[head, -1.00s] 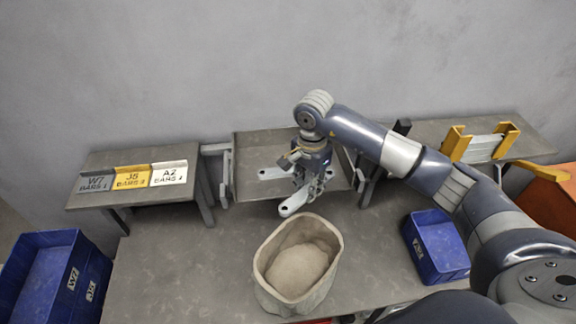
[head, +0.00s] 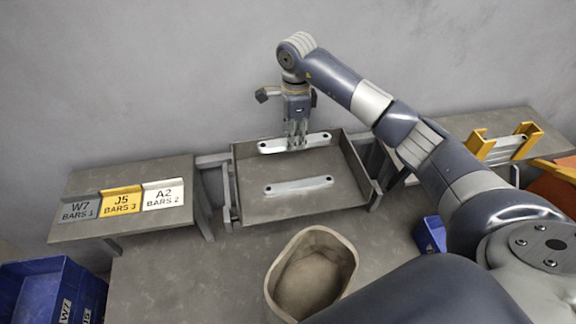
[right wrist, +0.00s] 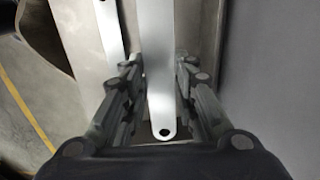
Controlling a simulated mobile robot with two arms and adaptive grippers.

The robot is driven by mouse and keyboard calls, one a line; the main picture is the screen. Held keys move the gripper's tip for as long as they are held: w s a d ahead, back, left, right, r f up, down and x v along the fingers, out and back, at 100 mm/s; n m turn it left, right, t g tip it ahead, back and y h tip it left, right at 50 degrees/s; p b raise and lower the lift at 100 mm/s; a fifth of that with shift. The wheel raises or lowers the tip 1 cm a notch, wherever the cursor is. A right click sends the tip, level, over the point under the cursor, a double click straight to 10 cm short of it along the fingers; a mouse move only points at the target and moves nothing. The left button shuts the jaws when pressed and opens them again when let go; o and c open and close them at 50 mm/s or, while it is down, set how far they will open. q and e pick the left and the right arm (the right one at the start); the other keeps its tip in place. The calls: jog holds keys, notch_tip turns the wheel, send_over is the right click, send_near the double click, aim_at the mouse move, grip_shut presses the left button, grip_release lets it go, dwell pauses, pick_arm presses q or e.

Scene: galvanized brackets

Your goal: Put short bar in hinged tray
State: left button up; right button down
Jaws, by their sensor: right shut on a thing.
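My right gripper (head: 297,140) is shut on a short galvanized bar (head: 268,147) with a hole near each end. It holds the bar level at the back of the hinged tray (head: 345,196); I cannot tell whether the bar touches the tray floor. In the right wrist view the held bar (right wrist: 158,60) runs between the two fingers (right wrist: 157,85). A second short bar (head: 298,186) lies flat in the tray, in front of the held one and roughly parallel to it. My left gripper is not in view.
A beige sack-like bin (head: 312,250) stands in front of the tray. Three label cards (head: 120,202) stand on the left side table. Blue crates stand at the far left (head: 45,290) and right (head: 430,234). A yellow rack (head: 482,146) holds bars at the right.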

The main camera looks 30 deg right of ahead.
jog(key=shift+w, duration=0.45)
jog(key=shift+w+f, duration=0.1)
jog(key=shift+f, duration=0.2)
jog(key=b, duration=0.4)
send_over(293, 167)
notch_tip(293, 167, down, 5)
jog(key=shift+r, duration=0.1)
jog(key=shift+f, duration=0.4)
jog(key=shift+f+b, duration=1.35)
jog(key=shift+f, duration=0.5)
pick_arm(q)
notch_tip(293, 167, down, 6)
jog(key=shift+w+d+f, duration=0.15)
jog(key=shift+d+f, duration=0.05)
